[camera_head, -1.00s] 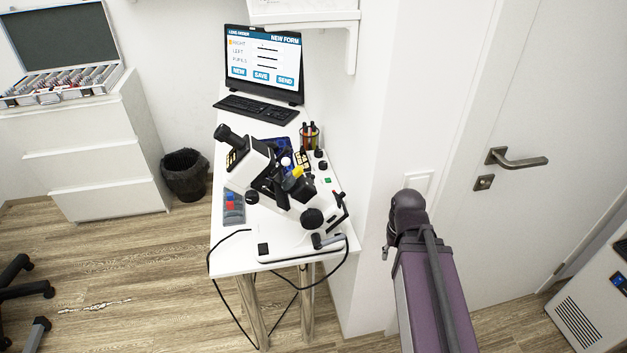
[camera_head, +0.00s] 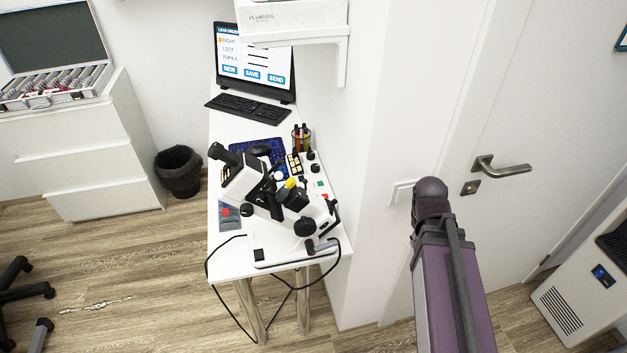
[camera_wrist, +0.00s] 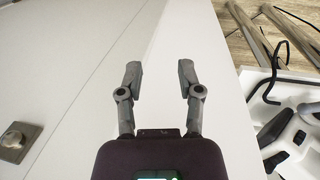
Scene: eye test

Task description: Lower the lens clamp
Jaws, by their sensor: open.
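A white and black lensmeter (camera_head: 240,181) stands tilted on the white table (camera_head: 228,262) in the head view. A small yellow part (camera_head: 290,183) shows near its middle; I cannot tell for certain which part is the lens clamp. In the wrist view my gripper (camera_wrist: 160,76) is open and empty, its two grey fingers apart in front of a white wall. Part of the lensmeter (camera_wrist: 280,150) shows at the right edge there, apart from the fingers. In the head view my arm is right of the table, and the fingers cannot be made out.
A monitor (camera_head: 262,62), keyboard (camera_head: 250,108) and pen holder (camera_head: 301,138) are on the table. A shelf (camera_head: 340,50) hangs above. A door handle (camera_head: 500,168) is at right. A bin (camera_head: 179,170) and drawer cabinet (camera_head: 85,165) stand left. A black cable hangs off the table's front.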

